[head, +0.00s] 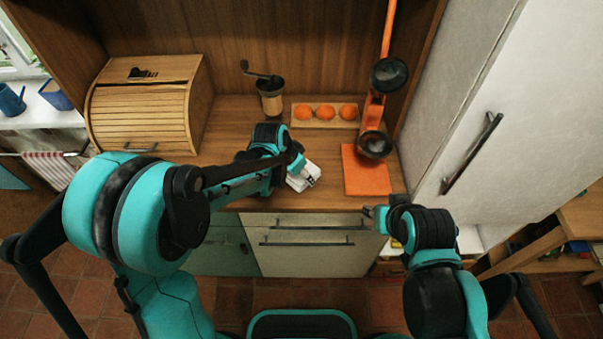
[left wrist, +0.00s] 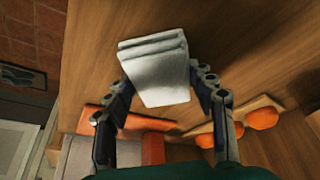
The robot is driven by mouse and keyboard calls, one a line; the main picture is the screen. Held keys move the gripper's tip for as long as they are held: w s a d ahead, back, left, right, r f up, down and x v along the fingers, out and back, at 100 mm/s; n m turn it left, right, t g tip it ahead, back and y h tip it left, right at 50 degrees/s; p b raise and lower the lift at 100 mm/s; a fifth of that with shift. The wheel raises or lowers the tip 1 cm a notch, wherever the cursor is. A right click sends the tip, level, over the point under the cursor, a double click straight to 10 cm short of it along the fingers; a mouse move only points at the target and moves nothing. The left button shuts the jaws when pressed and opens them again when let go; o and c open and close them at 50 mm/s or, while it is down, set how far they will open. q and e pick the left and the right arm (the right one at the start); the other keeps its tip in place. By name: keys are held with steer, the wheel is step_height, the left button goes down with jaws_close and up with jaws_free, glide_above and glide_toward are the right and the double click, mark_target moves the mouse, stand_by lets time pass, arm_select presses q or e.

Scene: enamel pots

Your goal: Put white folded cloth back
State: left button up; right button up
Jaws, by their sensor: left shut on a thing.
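The white folded cloth (head: 303,178) is at the front of the wooden counter, left of an orange square mat (head: 365,178). In the left wrist view the cloth (left wrist: 155,62) shows as a thick stack of layers between the two fingers. My left gripper (left wrist: 162,82) is shut on it, with one finger on each side. I cannot tell whether the cloth touches the counter. In the head view the left arm partly hides the gripper. My right gripper (head: 370,212) is in front of the counter edge, away from the cloth; its opening is unclear.
A wooden tray with three oranges (head: 325,113) and a coffee grinder (head: 270,94) stand at the back. A roll-top bread box (head: 146,105) is at left. An orange stand with dark ladles (head: 373,122) is behind the mat. A white cabinet (head: 478,125) bounds the right.

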arm_select(q)
steer(key=shift+f, duration=0.2)
steer(key=o, duration=1.1)
steer(key=shift+r, duration=0.15)
steer(key=shift+r, duration=0.25)
steer(key=p+v, duration=0.4)
steer(key=v, duration=0.8)
steer(key=s+a+r+n+t+y, duration=0.1)
steer(key=s+a+n, duration=0.2)
steer(key=s+a, duration=0.1)
steer(key=s+a+r+n+t+y, duration=0.1)
steer(key=s+a+r+n, duration=0.1)
steer(key=s+a, duration=0.3)
steer(key=s+a+r+n+t+y, duration=0.1)
steer(key=s+a+n+t, duration=0.1)
steer(key=s+a+n, duration=0.2)
steer(key=shift+s+a+r, duration=0.1)
steer(key=shift+s+a, duration=0.2)
steer(key=shift+s, duration=0.3)
steer(key=shift+s+a+r, duration=0.1)
steer(key=shift+s+a, duration=0.2)
steer(key=shift+s, duration=0.25)
